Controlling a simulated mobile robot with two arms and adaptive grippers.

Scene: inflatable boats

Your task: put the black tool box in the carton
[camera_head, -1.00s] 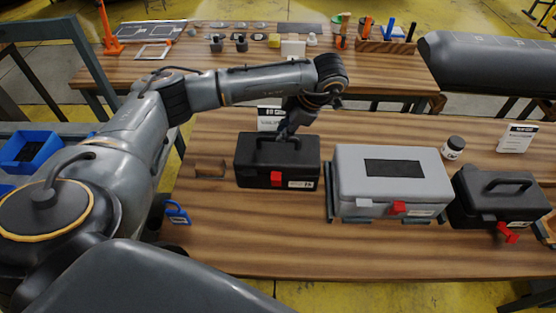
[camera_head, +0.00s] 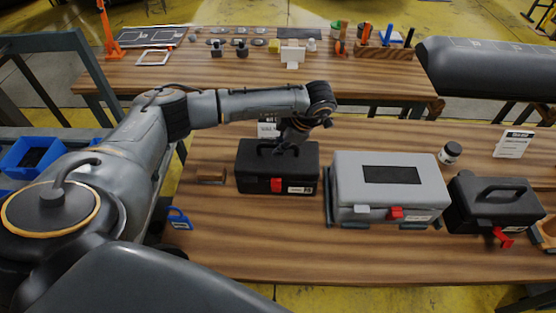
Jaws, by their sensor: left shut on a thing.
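A black tool box (camera_head: 250,182) with a red latch and a white label stands upright on the wooden table. My left gripper (camera_head: 286,148) reaches down from above to its top handle and is shut on it; the fingertips are partly hidden. The box appears to rest on the table. A second black tool box (camera_head: 516,214) with a raised handle and a red latch stands at the right. I see no carton in this view. My right gripper is out of view.
A grey case (camera_head: 350,185) stands close right of the held box. A dark jar (camera_head: 449,153), a white sign (camera_head: 513,144), a blue padlock-shaped tag (camera_head: 179,218) and a small brown block (camera_head: 211,175) are nearby. The table's front strip is clear. Another table (camera_head: 200,70) stands behind.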

